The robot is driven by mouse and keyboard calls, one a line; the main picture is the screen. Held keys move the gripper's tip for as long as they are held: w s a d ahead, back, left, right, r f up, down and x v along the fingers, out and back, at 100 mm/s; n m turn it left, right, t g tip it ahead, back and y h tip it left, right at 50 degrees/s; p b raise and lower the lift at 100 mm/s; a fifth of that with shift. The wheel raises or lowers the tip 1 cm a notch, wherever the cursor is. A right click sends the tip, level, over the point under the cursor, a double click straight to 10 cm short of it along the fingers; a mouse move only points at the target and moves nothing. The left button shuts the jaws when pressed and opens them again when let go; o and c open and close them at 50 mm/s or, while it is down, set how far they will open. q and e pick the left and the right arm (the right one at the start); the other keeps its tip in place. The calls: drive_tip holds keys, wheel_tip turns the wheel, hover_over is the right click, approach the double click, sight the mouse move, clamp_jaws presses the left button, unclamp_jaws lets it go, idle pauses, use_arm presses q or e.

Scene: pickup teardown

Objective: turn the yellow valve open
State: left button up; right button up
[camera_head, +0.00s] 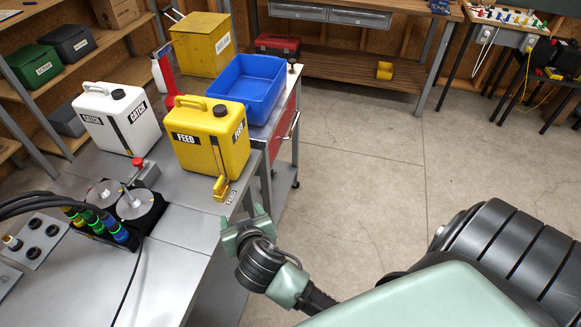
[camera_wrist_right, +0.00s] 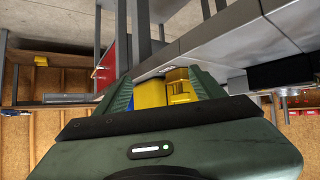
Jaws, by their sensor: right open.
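The yellow valve (camera_head: 221,188) sits low on the front of the yellow FEED jug (camera_head: 211,140), at the edge of the grey bench. In the right wrist view the valve (camera_wrist_right: 179,86) shows between my fingers, with the yellow jug (camera_wrist_right: 149,95) beside it. My right gripper (camera_head: 246,216) is open and empty. It is off the bench edge, a little to the lower right of the valve, and does not appear to touch it. The valve's far side is hidden. My left gripper is not in view.
A white CATCH jug (camera_head: 117,118) stands left of the FEED jug. A blue bin (camera_head: 247,86) is behind it on a red cart. A round grey device (camera_head: 140,203) and cables occupy the bench's left. The floor to the right is clear.

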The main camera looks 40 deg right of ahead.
drive_tip(key=s+d+f+n+g+y+b, duration=0.2)
drive_tip(key=s+f+g, duration=0.5)
drive_tip(key=s+f, duration=1)
wheel_tip(320, 180, down, 4)
drive_tip(key=shift+d+r+n+y, duration=0.15)
drive_tip(key=shift+d+n+y, duration=0.15)
drive_tip(key=shift+n, duration=0.6)
drive_tip(key=s+f+g+b, duration=0.1)
drive_tip(key=s+f, duration=0.3)
drive_tip(key=f, duration=0.5)
drive_tip(key=s+f+b, duration=0.1)
drive_tip(key=s+f, duration=0.3)
drive_tip(key=f, duration=0.5)
drive_tip(key=s+d+f+g, duration=0.1)
drive_tip(key=s+d+f, duration=0.2)
drive_tip(key=s+f, duration=0.8)
drive_tip(key=s, duration=0.4)
drive_tip(key=shift+d+n+g+b, duration=0.2)
drive_tip(key=shift+n+g+b, duration=0.15)
drive_tip(key=shift+n+g, duration=0.05)
